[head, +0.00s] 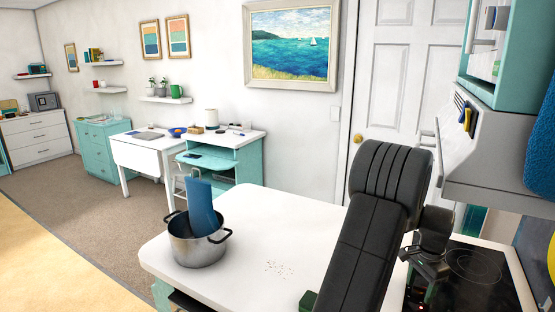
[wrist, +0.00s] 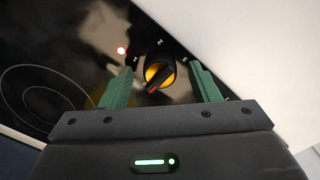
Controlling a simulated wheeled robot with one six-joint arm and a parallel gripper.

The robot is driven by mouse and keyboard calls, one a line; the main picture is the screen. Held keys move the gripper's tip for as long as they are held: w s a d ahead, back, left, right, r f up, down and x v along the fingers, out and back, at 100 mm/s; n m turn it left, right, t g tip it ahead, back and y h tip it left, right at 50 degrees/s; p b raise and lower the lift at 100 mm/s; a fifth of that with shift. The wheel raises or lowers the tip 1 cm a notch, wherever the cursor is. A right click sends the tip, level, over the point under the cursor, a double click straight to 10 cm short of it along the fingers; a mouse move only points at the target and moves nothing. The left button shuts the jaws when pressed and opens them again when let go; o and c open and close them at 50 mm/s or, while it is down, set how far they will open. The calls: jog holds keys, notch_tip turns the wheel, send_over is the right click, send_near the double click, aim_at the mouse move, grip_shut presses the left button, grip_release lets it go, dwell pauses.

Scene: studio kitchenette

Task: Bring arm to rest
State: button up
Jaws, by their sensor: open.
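My arm (head: 372,220) rises from the bottom of the head view, bends at the top and comes down over the black cooktop (head: 470,275) at the right. In the wrist view my gripper (wrist: 160,68) is open, with one green finger on each side of a black stove knob (wrist: 156,66). The knob has a yellow-orange ring and a red pointer mark. Whether the fingers touch it, I cannot tell. In the head view my fingertips and the knob are hard to make out.
A steel pot (head: 197,250) with a blue object (head: 199,208) in it stands on the white counter (head: 250,215). A grey range hood (head: 480,160) overhangs the cooktop. Open floor (head: 75,215) lies to the left.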

notch_tip(320, 180, up, 14)
jog(key=b, duration=0.1)
notch_tip(320, 180, down, 14)
jog(key=shift+r+p, duration=0.1)
jog(key=shift+p, duration=0.45)
jog(key=m, duration=0.6)
notch_tip(320, 180, up, 12)
jog(key=a, duration=0.1)
jog(key=s+a+n, duration=0.1)
jog(key=a, duration=0.1)
jog(key=s+a+n, duration=0.1)
jog(key=a, duration=0.1)
jog(key=shift+r, duration=0.15)
jog(key=shift+a, duration=0.1)
